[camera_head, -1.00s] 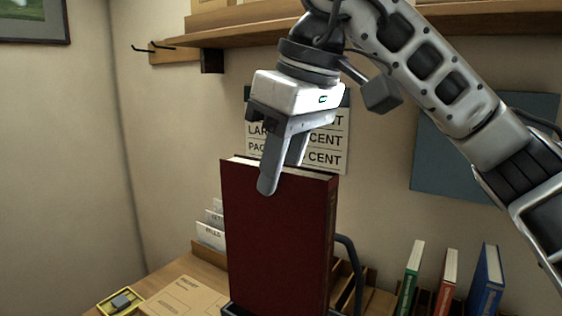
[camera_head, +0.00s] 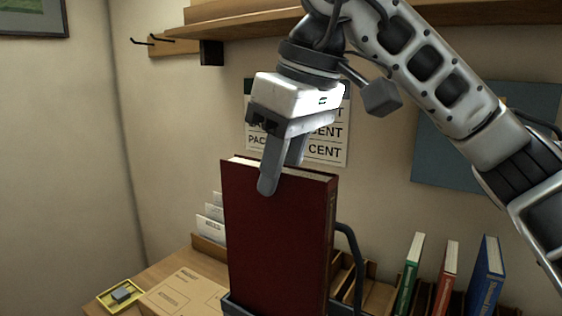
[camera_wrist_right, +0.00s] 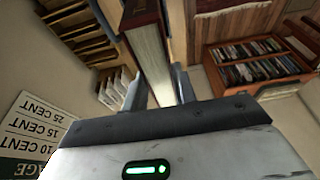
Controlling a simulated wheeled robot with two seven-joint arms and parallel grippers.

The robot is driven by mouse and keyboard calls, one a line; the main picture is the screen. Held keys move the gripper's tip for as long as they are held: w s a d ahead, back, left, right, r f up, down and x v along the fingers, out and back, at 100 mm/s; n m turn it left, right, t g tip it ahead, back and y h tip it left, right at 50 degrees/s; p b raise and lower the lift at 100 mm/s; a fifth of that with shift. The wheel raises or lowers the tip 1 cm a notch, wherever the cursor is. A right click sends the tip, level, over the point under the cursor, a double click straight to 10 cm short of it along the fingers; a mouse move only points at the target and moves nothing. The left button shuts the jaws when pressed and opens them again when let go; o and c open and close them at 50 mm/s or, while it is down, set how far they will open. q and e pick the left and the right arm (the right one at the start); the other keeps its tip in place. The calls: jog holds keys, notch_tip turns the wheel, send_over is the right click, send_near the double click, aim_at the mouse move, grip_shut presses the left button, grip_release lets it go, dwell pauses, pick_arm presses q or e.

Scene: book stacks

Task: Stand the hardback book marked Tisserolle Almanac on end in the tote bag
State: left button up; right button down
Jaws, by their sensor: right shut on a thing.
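A large dark red hardback book (camera_head: 277,235) stands upright, its pale page edges on top; I cannot read a title. My right gripper (camera_head: 283,172) points down and is shut on the book's top edge, one finger on the front cover. In the right wrist view the fingers (camera_wrist_right: 160,88) sit either side of the book (camera_wrist_right: 150,50). The tote bag (camera_head: 236,307) shows as a dark rim at the bottom of the head view, with a dark handle (camera_head: 354,258) right of the book. The book's lower end is behind the front rim; its bottom is hidden. My left gripper is out of view.
Green (camera_head: 409,275), red (camera_head: 445,280) and blue (camera_head: 486,277) books stand at the right. A parcel (camera_head: 185,294) and yellow tray (camera_head: 121,296) lie at the left. Letters (camera_head: 211,223) stand behind the book. A wall shelf (camera_head: 430,20) runs above the arm.

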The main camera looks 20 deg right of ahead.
aim_at(281, 227)
jog(key=shift+f+b, duration=0.3)
jog(key=shift+f, duration=0.3)
jog(key=shift+f, duration=0.1)
jog(key=shift+f+b, duration=0.95)
jog(key=shift+f, duration=0.45)
jog(key=shift+f+b, duration=1.15)
jog(key=shift+f, duration=0.55)
jog(key=shift+f, duration=0.2)
